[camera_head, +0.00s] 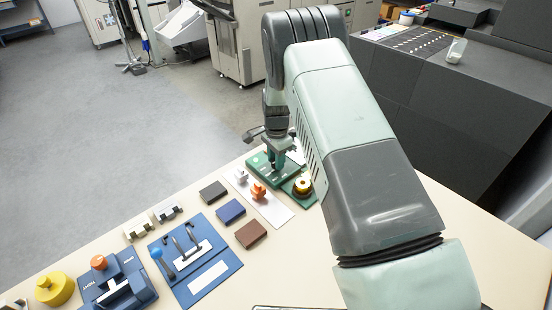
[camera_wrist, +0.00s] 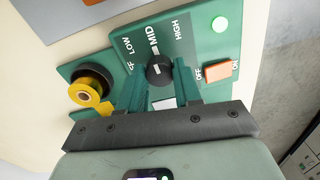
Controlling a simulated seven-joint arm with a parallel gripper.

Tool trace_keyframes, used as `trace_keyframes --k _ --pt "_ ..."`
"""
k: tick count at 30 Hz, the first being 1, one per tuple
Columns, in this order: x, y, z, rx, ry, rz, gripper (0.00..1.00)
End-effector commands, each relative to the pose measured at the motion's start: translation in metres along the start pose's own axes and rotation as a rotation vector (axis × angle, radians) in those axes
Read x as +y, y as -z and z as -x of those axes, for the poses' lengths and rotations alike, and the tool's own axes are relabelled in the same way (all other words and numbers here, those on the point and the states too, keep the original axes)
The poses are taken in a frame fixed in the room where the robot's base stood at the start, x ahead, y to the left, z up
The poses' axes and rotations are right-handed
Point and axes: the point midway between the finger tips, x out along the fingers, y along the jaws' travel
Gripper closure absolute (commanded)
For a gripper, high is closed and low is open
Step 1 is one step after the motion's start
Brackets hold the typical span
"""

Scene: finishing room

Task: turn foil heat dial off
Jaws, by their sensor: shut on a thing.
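The foil heat dial is a black round knob (camera_wrist: 159,70) on a green panel (camera_wrist: 200,45), with OFF, LOW, MID and HIGH printed in an arc around it. Its white mark points about at MID. My gripper (camera_wrist: 158,78) has its two green fingers on either side of the knob and is shut on it. The OFF label is partly hidden by the left finger. In the head view my gripper (camera_head: 277,160) is down at the green panel (camera_head: 258,165), and the dial itself is hidden there.
A gold foil roll (camera_wrist: 90,86) sits left of the dial. In the head view, orange-topped stamp (camera_head: 258,191), blue lever board (camera_head: 190,262) and several blocks stand nearby.

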Motion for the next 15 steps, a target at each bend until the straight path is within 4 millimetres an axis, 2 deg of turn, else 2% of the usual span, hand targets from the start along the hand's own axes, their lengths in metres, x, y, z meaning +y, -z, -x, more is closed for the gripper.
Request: trace_keyframes --k 8,15 --pt "-0.0003 0.0001 0.0004 -0.003 0.001 0.169 0.97" --pt "-0.0001 0.0006 0.0005 -0.006 0.001 0.391 0.97"
